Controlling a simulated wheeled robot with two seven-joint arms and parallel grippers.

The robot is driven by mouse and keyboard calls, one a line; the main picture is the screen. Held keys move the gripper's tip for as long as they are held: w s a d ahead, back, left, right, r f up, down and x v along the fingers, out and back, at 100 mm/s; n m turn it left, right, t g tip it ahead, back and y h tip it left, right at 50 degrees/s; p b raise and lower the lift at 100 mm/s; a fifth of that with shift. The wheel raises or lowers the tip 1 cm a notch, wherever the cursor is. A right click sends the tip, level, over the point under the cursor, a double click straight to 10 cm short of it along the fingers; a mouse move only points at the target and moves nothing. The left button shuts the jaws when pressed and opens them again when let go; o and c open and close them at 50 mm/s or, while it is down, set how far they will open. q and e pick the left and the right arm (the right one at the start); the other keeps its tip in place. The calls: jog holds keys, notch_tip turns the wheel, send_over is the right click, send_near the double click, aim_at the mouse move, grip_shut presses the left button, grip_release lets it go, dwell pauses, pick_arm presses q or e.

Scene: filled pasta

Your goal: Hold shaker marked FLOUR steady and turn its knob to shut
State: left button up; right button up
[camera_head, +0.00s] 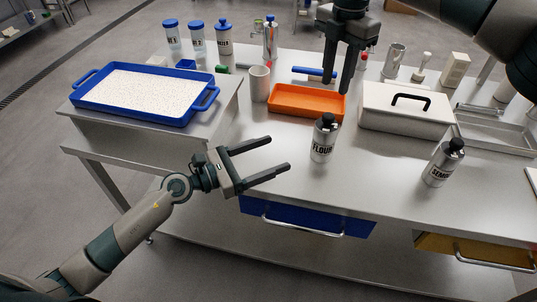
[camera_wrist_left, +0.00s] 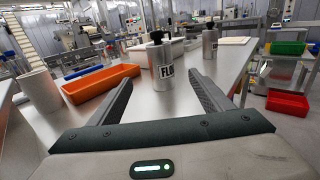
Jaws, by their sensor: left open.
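My right gripper (camera_head: 340,88) points down above the orange tray, behind the shaker.
A second shaker (camera_head: 441,163) with a partly readable label stands to the right. The orange tray (camera_head: 290,112), a white box with a black handle (camera_head: 405,118) and a white cup (camera_head: 260,83) stand behind. A blue tray (camera_head: 92,117) is at left. The table around the FLOUR shaker is clear.

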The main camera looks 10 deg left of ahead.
aim_at(325, 135)
pick_arm(q)
jog(key=shift+w+d, duration=0.1)
jog(key=x, duration=1.7)
jog(key=shift+d, duration=0.1)
jog(key=c, duration=1.4)
